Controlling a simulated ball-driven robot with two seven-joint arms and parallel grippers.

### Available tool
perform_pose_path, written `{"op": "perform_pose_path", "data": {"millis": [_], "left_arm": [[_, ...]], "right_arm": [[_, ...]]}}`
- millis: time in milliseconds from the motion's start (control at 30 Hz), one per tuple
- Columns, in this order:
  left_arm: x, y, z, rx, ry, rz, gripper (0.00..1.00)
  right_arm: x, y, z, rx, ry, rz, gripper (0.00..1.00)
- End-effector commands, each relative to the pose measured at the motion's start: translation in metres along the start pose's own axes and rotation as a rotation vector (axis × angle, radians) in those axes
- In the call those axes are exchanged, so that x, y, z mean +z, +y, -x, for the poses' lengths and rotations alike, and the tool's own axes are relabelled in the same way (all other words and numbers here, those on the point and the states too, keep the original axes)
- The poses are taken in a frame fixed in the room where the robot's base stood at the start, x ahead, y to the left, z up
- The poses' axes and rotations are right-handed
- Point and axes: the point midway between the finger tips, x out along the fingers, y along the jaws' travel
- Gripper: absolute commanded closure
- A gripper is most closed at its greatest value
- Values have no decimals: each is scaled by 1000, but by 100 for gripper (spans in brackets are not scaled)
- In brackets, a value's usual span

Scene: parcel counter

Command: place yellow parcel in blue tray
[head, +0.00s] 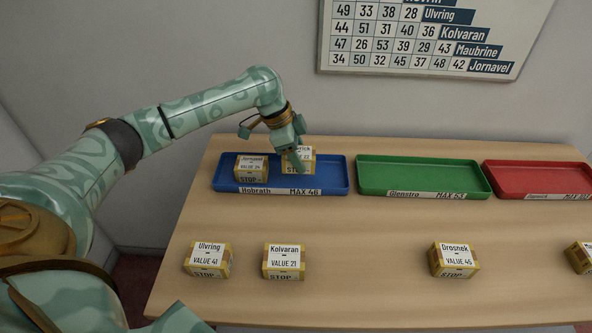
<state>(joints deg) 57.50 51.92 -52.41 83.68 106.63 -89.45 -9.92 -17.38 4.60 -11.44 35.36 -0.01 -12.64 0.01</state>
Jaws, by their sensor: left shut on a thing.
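The blue tray (325,187) stands at the back left of the table, its front label reading Hobrath, MAX 46. A yellow parcel (251,169) with a white label, VALUE 24, sits in its left part. My left gripper (298,159) is shut on a second yellow parcel (297,168) over the right part of the tray. The gripper hides part of this parcel and its label. I cannot tell whether the held parcel touches the tray floor. My right gripper is not in view.
A green tray (425,193) and a red tray (540,193) stand to the right. Yellow parcels Ulvring (208,260), Kolvaran (284,262) and Drosnek (454,259) stand in front; another parcel (580,257) is cut off at the right edge. A number board (420,40) hangs behind.

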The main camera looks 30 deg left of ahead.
Motion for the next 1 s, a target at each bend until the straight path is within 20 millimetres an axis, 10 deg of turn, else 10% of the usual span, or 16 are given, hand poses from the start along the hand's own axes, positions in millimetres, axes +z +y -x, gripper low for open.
{"op": "perform_pose_path", "data": {"millis": [733,767,800,1000], "left_arm": [[28,-10,-40,-1,0,0,74],[28,-10,-41,-1,-1,-1,39],[28,-10,-41,-1,-1,-1,28],[28,-10,-40,-1,-1,0,26]], "right_arm": [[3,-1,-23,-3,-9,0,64],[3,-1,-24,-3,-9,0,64],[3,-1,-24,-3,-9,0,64],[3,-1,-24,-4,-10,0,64]]}}
